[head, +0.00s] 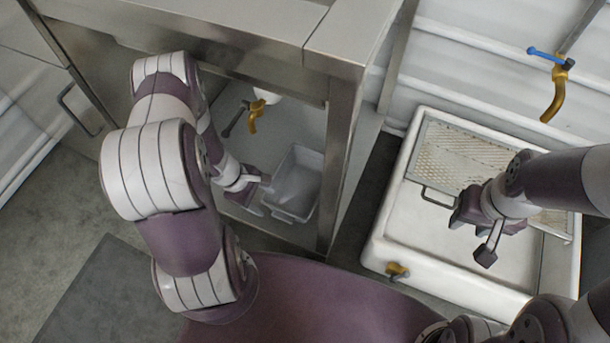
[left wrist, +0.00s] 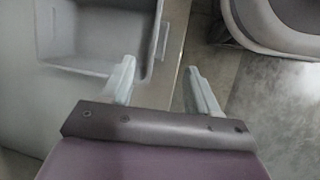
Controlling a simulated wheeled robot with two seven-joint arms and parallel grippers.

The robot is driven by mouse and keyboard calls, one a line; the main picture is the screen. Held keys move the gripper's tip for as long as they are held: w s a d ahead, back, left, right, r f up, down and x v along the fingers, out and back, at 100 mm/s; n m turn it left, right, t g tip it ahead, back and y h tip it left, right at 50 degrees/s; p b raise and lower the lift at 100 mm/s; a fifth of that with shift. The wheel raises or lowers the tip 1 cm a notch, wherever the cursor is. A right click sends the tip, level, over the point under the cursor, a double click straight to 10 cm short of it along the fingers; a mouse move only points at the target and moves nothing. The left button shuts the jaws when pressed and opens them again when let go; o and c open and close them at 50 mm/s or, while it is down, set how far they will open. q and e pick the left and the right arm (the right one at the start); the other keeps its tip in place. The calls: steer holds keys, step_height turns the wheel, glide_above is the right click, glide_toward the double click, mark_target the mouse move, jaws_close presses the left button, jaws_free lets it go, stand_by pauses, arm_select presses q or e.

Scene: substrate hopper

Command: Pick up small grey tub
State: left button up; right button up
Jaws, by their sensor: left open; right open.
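The small grey tub (head: 296,184) stands on the lower shelf inside the metal hopper frame, with its open top facing up. In the left wrist view the tub (left wrist: 98,35) is at the upper left, partly cut off by the frame edge. My left gripper (head: 258,191) is at the tub's left side in the head view. In the left wrist view the open fingers (left wrist: 158,85) are empty; one is close to the tub's near corner, and I cannot tell whether it touches. My right gripper (head: 473,232) is open and empty above the white sink.
A brass tap (head: 255,116) hangs above the shelf behind the tub. A metal post (head: 337,165) stands just right of the tub. The white sink (head: 377,240) with a mesh rack (head: 455,158) is at the right, under another brass tap (head: 556,92).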

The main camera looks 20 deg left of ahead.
arm_select(q)
steer(key=b, duration=0.3)
glide_above(284, 216)
steer(key=s+a, duration=0.1)
steer(key=a, duration=0.2)
step_height(284, 216, down, 6)
steer(key=b+x, duration=0.4)
steer(key=x, duration=0.1)
steer(key=shift+w+d, duration=0.15)
steer(key=shift+d, duration=0.2)
steer(key=shift+r, duration=0.15)
jaws_close()
